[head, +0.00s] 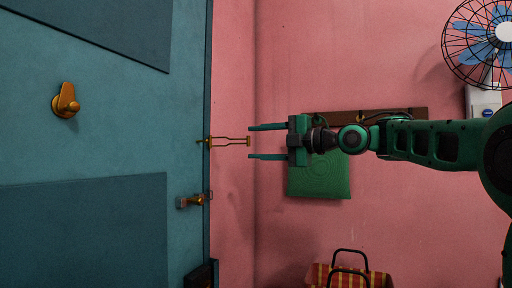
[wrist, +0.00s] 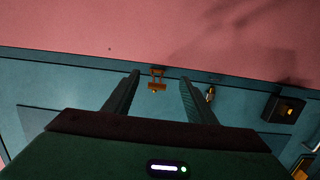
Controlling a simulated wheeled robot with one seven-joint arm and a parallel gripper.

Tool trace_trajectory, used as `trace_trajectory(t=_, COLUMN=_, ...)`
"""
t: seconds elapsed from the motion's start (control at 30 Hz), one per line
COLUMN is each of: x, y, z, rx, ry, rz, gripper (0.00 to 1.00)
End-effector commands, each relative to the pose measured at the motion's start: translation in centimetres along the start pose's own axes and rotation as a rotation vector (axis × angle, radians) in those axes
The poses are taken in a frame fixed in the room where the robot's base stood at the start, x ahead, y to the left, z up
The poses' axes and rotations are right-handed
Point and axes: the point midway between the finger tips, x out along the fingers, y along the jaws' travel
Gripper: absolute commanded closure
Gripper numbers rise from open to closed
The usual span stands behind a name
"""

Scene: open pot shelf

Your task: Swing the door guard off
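The door guard (head: 230,141) is a thin brass loop at the right edge of the teal door (head: 120,150). It reaches across the edge to the pink wall, with a small brass stud at its door end. It also shows in the wrist view (wrist: 157,78), between my finger tips as seen there. My gripper (head: 251,142) is open and empty, its fingers pointing left at the guard, one above and one below its line. The guard's right end is close to the tips; I cannot tell whether they touch. The gripper also shows in the wrist view (wrist: 159,80).
A brass thumb-turn (head: 66,103) and a lower brass latch (head: 196,201) are on the door. A green bag (head: 320,177) hangs from a wooden rack (head: 400,113) behind my arm. A fan (head: 485,40) is at top right, a striped bag (head: 350,277) at the bottom.

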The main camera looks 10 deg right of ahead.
Motion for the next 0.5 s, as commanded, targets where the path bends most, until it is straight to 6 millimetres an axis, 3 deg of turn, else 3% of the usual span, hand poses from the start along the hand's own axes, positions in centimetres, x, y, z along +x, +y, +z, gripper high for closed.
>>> trace_trajectory(t=0.27, x=-0.3, y=0.1, z=-0.4, rx=-0.003, ry=0.005, rz=0.001, gripper=0.49)
trace_trajectory(t=0.5, x=-3.7, y=0.1, z=-0.3, rx=-0.003, ry=0.003, rz=0.001, gripper=0.49)
